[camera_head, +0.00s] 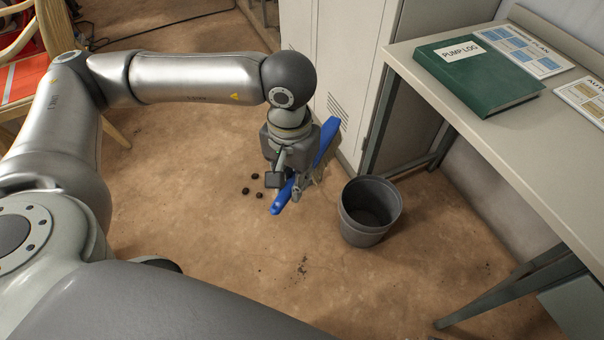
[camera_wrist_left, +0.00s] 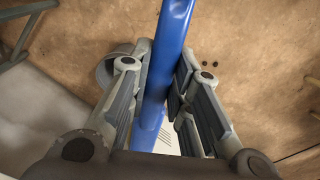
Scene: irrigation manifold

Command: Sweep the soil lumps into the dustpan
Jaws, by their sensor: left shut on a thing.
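My left gripper (camera_head: 286,188) is shut on a long blue handle (camera_head: 328,139), which slants from upper right to lower left above the floor. In the left wrist view the blue handle (camera_wrist_left: 172,30) runs between the two fingers. A pale, straw-like patch shows just right of the gripper in the head view; I cannot tell whether it is bristles. Several small dark soil lumps (camera_head: 259,195) lie on the floor just left of the gripper. Some soil lumps (camera_wrist_left: 205,63) also show right of the handle in the wrist view. I see no dustpan. My right gripper is not in view.
A grey bin (camera_head: 370,212) stands right of the gripper, near the bench (camera_head: 410,55) with a green book (camera_head: 478,75). A pale cabinet (camera_head: 345,60) stands behind. A wooden chair (camera_head: 25,75) is at upper left. The floor in front is clear.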

